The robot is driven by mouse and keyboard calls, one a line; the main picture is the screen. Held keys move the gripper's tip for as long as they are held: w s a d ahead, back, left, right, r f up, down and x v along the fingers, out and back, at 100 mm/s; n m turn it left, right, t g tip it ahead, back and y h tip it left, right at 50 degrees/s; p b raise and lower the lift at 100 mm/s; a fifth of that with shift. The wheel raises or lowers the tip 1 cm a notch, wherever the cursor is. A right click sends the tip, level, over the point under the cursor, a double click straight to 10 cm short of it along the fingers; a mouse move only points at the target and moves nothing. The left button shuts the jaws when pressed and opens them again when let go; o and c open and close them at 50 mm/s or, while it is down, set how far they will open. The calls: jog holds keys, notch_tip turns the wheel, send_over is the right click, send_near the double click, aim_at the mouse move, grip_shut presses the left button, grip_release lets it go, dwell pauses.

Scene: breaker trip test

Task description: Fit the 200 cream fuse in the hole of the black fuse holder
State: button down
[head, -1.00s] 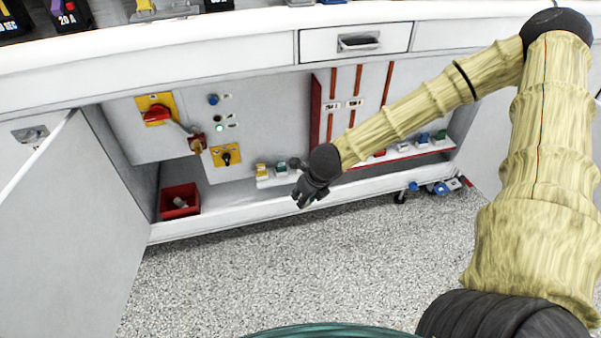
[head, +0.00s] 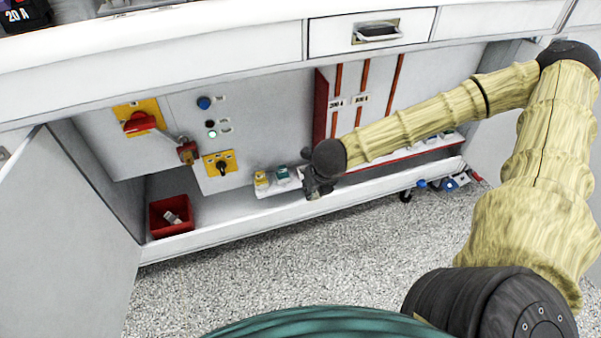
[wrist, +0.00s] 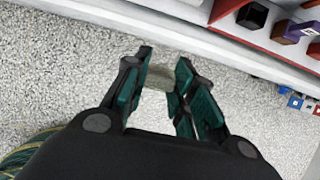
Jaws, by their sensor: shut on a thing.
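My gripper (wrist: 160,82) is shut on a pale cream piece (wrist: 158,78), which looks like the cream fuse. Only part of it shows between the fingertips, and no number on it is readable. In the head view my gripper (head: 315,190) hangs low in front of the open cabinet, near the shelf edge, and the fuse cannot be made out there. A black block (wrist: 252,15), which may be the black fuse holder, sits on a red-backed shelf at the top of the wrist view, ahead and to the right, apart from the gripper. Any hole in it is too small to tell.
A yellow block (head: 262,180) and a teal block (head: 282,174) stand on the shelf left of my gripper. A red bin (head: 172,216) is at the cabinet's left.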

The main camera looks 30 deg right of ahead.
jog(key=shift+d, duration=0.1)
jog(key=shift+w+d, duration=0.1)
jog(key=b, duration=0.4)
send_near(304, 162)
jog(key=s+a, duration=0.2)
jog(key=shift+s+a+r, duration=0.1)
jog(key=shift+a, duration=0.2)
jog(key=shift+b+x, duration=0.75)
jog(key=shift+x, duration=0.9)
jog(key=c, duration=1.2)
grip_release()
jog(key=shift+f+b, duration=0.35)
jog(key=shift+b, duration=0.25)
jog(key=p+v, duration=0.5)
jog(key=v, duration=0.6)
jog(key=shift+a, duration=0.15)
